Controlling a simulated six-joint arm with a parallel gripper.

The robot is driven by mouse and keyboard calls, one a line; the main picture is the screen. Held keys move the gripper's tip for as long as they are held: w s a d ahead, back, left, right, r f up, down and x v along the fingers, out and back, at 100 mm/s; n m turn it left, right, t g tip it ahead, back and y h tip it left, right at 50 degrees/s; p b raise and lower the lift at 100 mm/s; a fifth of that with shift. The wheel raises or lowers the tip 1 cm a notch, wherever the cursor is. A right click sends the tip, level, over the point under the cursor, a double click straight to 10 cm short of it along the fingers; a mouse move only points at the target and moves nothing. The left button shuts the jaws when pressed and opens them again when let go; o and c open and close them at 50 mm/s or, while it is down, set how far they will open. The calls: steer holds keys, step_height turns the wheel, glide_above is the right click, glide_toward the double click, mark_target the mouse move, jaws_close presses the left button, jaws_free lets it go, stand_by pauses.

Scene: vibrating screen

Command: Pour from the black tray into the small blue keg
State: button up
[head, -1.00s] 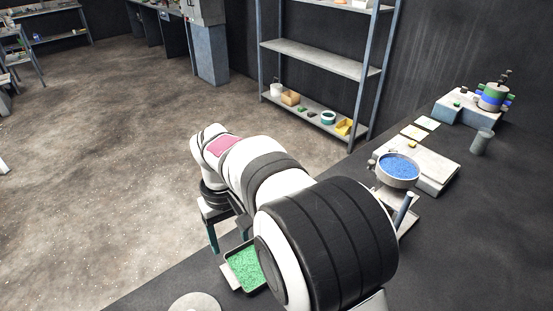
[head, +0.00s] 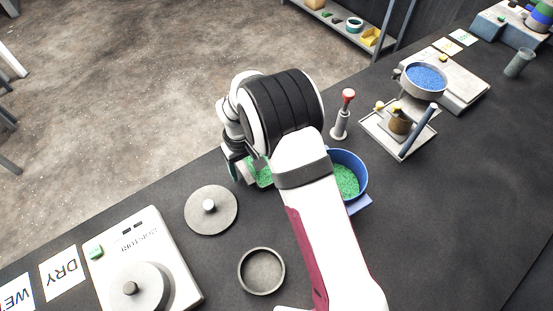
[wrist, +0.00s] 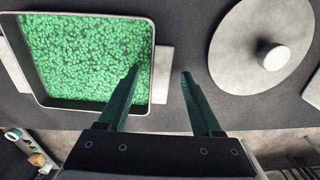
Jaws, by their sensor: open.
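The black tray, filled with green granules, lies on the bench; its rim (wrist: 70,104) shows in the wrist view, with a pale tab (wrist: 162,78) on its right side. In the head view only some of its green contents show, mostly hidden by my arm. My gripper (wrist: 160,73) is open and empty, its two fingers on either side of the tab; I cannot tell whether they touch it. In the head view my gripper (head: 246,166) is beside the tray. The small blue keg (head: 359,166) stands right of my arm, partly hidden, with green granules inside.
A grey knobbed lid (head: 207,226) lies near the tray; it also shows in the wrist view (wrist: 240,50). A grey ring (head: 262,287) and a scale (head: 172,250) are in front. A red-topped tool (head: 341,120) and a pan of blue granules (head: 425,80) stand behind.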

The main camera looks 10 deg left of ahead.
jaws_close()
steer(key=shift+r, duration=0.1)
stand_by(1.2)
